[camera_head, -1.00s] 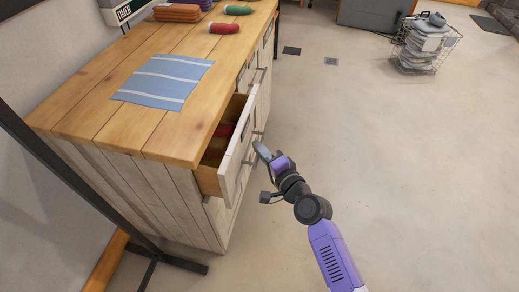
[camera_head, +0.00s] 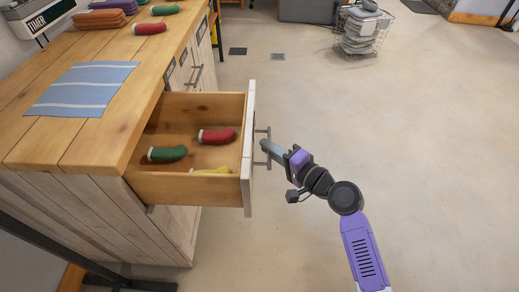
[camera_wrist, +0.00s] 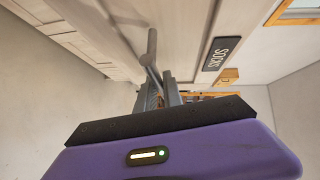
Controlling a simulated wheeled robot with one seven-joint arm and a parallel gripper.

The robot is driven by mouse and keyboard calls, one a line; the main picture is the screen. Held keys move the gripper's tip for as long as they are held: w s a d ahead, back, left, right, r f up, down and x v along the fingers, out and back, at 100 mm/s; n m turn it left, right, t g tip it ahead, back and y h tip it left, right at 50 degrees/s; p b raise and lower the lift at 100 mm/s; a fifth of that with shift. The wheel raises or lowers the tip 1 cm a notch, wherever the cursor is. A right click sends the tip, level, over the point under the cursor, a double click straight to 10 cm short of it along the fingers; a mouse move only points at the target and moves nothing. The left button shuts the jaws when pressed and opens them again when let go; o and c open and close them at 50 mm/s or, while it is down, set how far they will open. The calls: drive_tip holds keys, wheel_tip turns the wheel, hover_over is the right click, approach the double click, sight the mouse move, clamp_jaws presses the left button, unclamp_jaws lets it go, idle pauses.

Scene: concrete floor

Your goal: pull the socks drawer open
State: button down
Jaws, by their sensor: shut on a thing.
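The socks drawer (camera_head: 248,185) stands well out from the wooden dresser in the head view. A red sock (camera_head: 216,136), a green sock (camera_head: 167,154) and a partly hidden yellow sock (camera_head: 212,171) lie inside it. Its metal bar handle (camera_head: 268,145) is on the white front. My gripper (camera_head: 264,147) is shut on the handle, coming from the right. In the wrist view my gripper (camera_wrist: 158,90) closes around the handle bar (camera_wrist: 152,48), and a dark label (camera_wrist: 222,53) reading SOCKS shows on the drawer front.
The dresser top (camera_head: 120,125) bears a blue striped cloth (camera_head: 82,88), rolled red (camera_head: 149,28) and green (camera_head: 165,10) socks and folded cloths (camera_head: 100,19). A wire basket (camera_head: 362,30) of folded laundry stands far back. The floor right of the drawer is clear.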

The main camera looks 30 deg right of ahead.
drive_tip(key=shift+f, duration=0.1)
drive_tip(key=c, duration=1.5)
unclamp_jaws()
drive_tip(key=shift+s, duration=0.1)
drive_tip(key=s, duration=0.5)
drive_tip(key=s+d+r, duration=0.1)
drive_tip(key=s, duration=0.1)
drive_tip(key=shift+s+d, duration=0.1)
drive_tip(key=shift+s, duration=0.2)
